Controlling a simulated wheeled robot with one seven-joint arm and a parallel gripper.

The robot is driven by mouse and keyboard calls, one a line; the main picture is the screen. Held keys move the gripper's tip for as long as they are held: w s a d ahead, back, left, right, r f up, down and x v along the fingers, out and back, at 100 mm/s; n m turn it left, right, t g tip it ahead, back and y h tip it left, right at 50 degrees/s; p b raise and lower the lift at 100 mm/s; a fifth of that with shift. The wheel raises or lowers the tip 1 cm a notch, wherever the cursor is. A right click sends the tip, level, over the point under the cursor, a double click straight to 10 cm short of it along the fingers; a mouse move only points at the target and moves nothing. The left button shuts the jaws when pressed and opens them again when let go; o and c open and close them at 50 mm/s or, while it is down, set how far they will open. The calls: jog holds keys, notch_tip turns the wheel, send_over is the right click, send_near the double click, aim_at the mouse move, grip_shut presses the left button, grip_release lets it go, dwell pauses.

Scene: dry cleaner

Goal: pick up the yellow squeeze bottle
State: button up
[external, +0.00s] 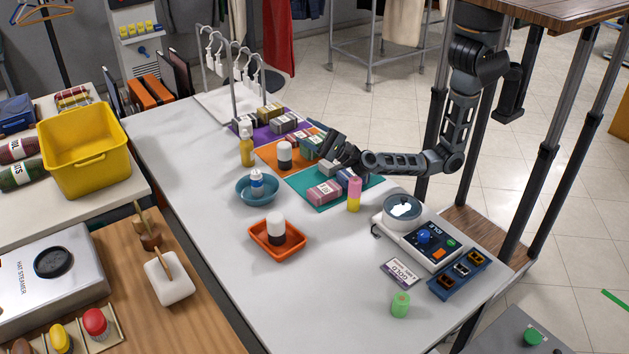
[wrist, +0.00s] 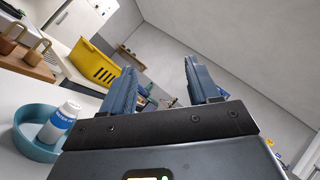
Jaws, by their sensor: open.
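The yellow squeeze bottle (external: 246,146) stands upright on the white table, at the left edge of the purple and orange mats in the external view. My gripper (external: 326,147) is over the mats, to the right of the bottle and apart from it. In the wrist view my gripper (wrist: 160,88) shows two separated fingers with nothing between them. I cannot make out the yellow squeeze bottle in the wrist view.
A blue bowl (external: 245,194) holds a white bottle (external: 257,182). A white-and-black bottle (external: 285,157) stands on the orange mat (external: 262,158). A hanger rack (external: 233,95) rises behind. An orange tray (external: 256,235) sits nearer. A yellow bin (external: 70,160) is left.

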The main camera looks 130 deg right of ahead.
aim_at(247, 135)
jog(key=w+d+r+m+g+h, duration=0.5)
jog(key=w+d+r+m+g, duration=0.35)
jog(key=m, duration=0.65)
jog(key=s+d+f+m+g+y+p, duration=0.15)
jog(key=d+f, duration=0.25)
jog(key=f, duration=0.5)
jog(key=s+d+f+m+g+y, duration=0.1)
jog(key=d+f+m+g+y, duration=0.2)
jog(key=f, duration=0.7)
jog(key=shift+n+h, duration=0.45)
jog(key=shift+h, duration=0.1)
jog(key=x, duration=0.5)
jog(key=shift+s+d, duration=0.15)
jog(key=shift+d, duration=0.2)
jog(key=shift+x, duration=3.25)
jog(key=shift+f, duration=0.2)
jog(key=shift+s, duration=0.1)
grip_shut()
